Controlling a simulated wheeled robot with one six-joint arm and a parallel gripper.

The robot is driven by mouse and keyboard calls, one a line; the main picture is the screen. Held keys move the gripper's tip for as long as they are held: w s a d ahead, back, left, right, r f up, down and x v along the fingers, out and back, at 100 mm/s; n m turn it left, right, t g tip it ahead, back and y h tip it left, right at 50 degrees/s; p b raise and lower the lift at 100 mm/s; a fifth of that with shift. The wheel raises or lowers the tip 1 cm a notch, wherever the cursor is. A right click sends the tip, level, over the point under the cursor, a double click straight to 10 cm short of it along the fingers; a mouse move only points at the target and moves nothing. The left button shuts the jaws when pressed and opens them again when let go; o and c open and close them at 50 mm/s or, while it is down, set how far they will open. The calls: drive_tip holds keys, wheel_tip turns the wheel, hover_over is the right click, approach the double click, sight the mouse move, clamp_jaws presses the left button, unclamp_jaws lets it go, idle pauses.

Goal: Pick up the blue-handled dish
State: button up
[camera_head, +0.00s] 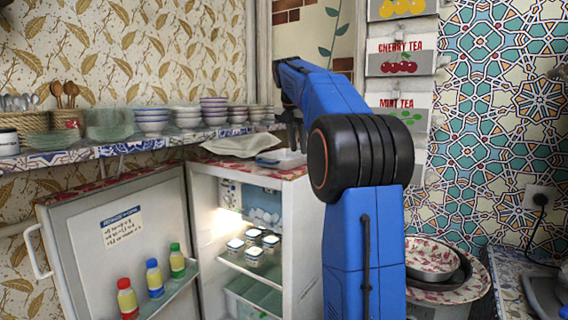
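A pale, bluish-white shallow dish (281,160) lies on top of the small fridge, partly hidden on its right by my blue arm. I cannot make out a blue handle on it, so I cannot be sure that it is the blue-handled dish. My dark gripper (293,140) points down just above and behind this dish, beside the wall corner. Its fingers are small and partly hidden by the arm, so I cannot tell whether they are open or touch the dish.
A wall shelf (90,154) holds several stacked bowls. A patterned bowl (430,258) sits on a stack at right.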

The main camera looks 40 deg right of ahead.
drive_tip(key=shift+d+x, duration=0.2)
drive_tip(key=shift+x, duration=2.4)
drive_tip(key=shift+w+r, duration=0.15)
drive_tip(key=shift+r, duration=0.05)
clamp_jaws()
